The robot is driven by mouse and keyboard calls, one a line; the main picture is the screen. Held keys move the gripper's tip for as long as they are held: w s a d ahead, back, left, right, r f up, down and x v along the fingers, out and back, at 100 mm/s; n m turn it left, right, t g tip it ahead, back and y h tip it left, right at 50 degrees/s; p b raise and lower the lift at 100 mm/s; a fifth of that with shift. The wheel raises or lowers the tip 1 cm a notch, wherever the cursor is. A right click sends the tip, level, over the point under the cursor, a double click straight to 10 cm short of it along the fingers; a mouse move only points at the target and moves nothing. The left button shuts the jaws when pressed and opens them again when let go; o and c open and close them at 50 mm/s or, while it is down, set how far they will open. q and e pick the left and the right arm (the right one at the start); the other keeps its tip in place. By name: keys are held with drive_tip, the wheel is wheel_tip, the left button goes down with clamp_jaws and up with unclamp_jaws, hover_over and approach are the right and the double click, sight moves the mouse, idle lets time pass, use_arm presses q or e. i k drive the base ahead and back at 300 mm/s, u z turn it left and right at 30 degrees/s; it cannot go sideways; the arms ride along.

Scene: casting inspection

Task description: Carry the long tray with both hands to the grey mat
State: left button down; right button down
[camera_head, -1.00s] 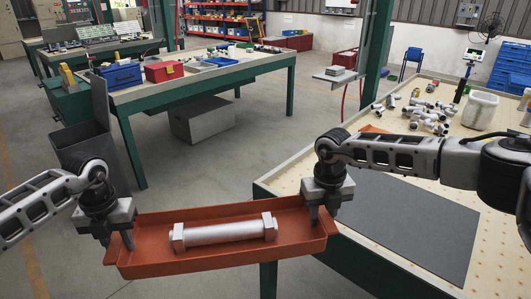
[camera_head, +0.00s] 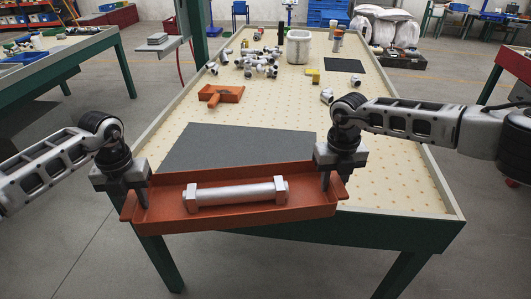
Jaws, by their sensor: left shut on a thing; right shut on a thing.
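The long tray (camera_head: 240,219) is orange-red and shallow, with a silver bar with hexagonal ends (camera_head: 235,194) lying in it. My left gripper (camera_head: 140,195) is shut on the tray's left end. My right gripper (camera_head: 326,180) is shut on its right end. The tray looks roughly level and hangs in front of the near edge of the table, its far side overlapping the mat in the picture. The grey mat (camera_head: 230,143) lies flat on the perforated tabletop just beyond the tray. Its near edge is partly hidden by the tray and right gripper.
The table (camera_head: 390,180) has clear room right of the mat. Behind the mat are a small orange tray (camera_head: 222,95), several pipe fittings (camera_head: 258,65), a white container (camera_head: 298,46), a yellow block (camera_head: 313,76) and a smaller dark mat (camera_head: 344,65). Another bench (camera_head: 60,55) stands at left.

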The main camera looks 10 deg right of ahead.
sight(241, 153)
drive_tip(key=z, duration=0.05)
drive_tip(key=i, duration=1)
